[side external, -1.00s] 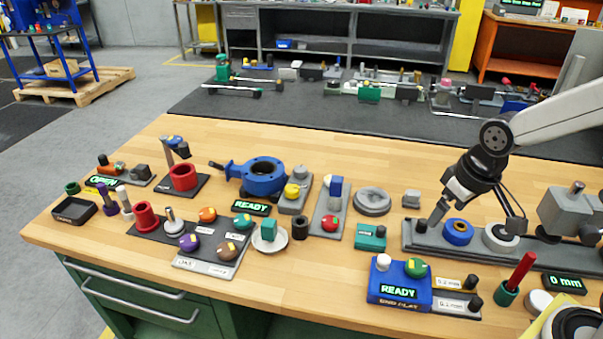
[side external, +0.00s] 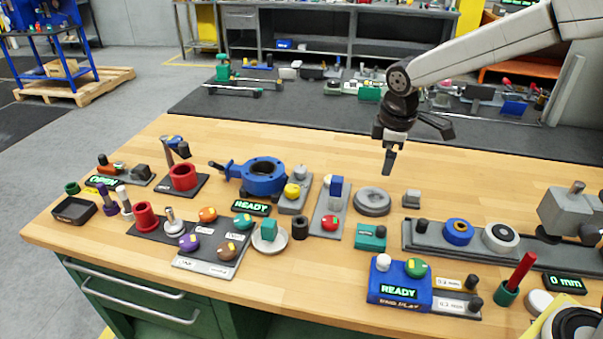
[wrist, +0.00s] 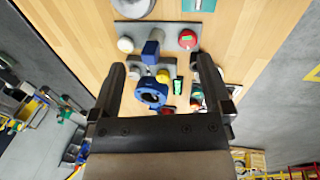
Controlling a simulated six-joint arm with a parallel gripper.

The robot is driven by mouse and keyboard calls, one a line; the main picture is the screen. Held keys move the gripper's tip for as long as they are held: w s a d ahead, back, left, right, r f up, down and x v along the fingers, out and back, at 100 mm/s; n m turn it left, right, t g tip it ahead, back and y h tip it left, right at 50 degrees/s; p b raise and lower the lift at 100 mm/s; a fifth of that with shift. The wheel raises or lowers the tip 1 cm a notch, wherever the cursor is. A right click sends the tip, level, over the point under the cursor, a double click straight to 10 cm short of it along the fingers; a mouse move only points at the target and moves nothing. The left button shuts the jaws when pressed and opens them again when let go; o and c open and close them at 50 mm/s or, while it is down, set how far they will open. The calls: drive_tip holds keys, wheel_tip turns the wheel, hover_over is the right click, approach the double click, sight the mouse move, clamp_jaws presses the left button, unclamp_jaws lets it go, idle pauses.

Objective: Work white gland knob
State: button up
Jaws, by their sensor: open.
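A white knob (wrist: 125,45) sits at the left end of a grey plate in the wrist view. The plate also carries a blue upright block (wrist: 152,48) and a red knob (wrist: 187,39). Another white knob (side external: 383,262) stands on a blue READY box. I cannot tell which is the gland knob. My gripper (side external: 389,160) is open and empty, above the bench's back part; its spread fingers also show in the wrist view (wrist: 160,64).
A blue ring-shaped valve body (side external: 263,172) and a yellow knob (side external: 292,191) stand left of the plate. A grey round disc (side external: 373,201) lies to its right. A grey rail (side external: 470,246) with blue and white rings is farther right. Bare bench lies behind the disc.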

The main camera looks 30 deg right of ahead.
drive_tip(key=w+a+f+n+h, duration=0.2)
drive_tip(key=w+n, duration=0.8)
drive_tip(key=w, duration=0.5)
drive_tip(key=n+h, duration=0.1)
drive_tip(key=n, duration=0.2)
hover_over(330, 177)
drive_tip(key=s+a, duration=0.2)
drive_tip(key=a, duration=0.2)
wheel_tip(330, 177, down, 10)
drive_tip(key=shift+s+d+r, duration=0.1)
drive_tip(key=shift+d+r, duration=0.05)
drive_tip(key=shift+d, duration=0.1)
drive_tip(key=shift+x, duration=3.9)
drive_tip(key=shift+s, duration=0.1)
drive_tip(key=c, duration=1.3)
